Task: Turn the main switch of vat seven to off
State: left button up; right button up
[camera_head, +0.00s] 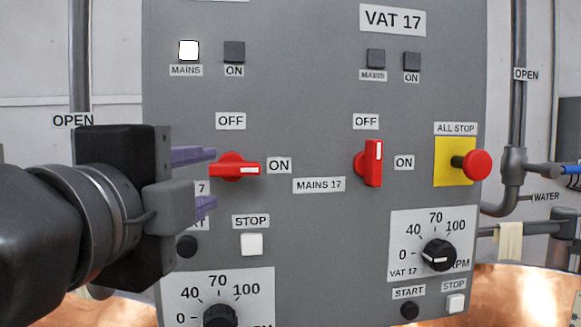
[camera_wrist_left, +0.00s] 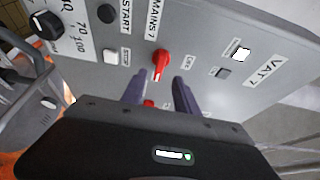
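The red switch of vat seven (camera_head: 235,168) is on the left half of the grey panel. Its handle lies level, with the white mark toward the ON label (camera_head: 279,166); the OFF label (camera_head: 230,121) is above it. My left gripper (camera_head: 207,180) is open, just left of the switch, one purple finger above the other. In the left wrist view the switch (camera_wrist_left: 160,62) shows beyond and between the two fingertips (camera_wrist_left: 160,82), with no grip on it. The name label left of the switch is mostly hidden by the gripper; only a 7 shows. My right gripper is out of view.
The vat 17 switch (camera_head: 371,163) stands upright at OFF. A red all-stop button (camera_head: 472,164) is farther right. Below are a white STOP button (camera_head: 251,244) and a dial (camera_head: 220,316). The vat seven MAINS lamp (camera_head: 188,50) is white.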

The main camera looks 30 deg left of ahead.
aim_at(228, 171)
pick_arm(q)
jog(key=p+x, duration=0.2)
jog(key=x, duration=0.4)
jog(key=shift+w+r, duration=0.1)
jog(key=shift+w, duration=0.05)
jog(key=shift+w+a+p, duration=0.15)
jog(key=shift+w+p, duration=0.2)
jog(key=shift+w, duration=0.3)
jog(key=shift+c, duration=0.6)
grip_shut()
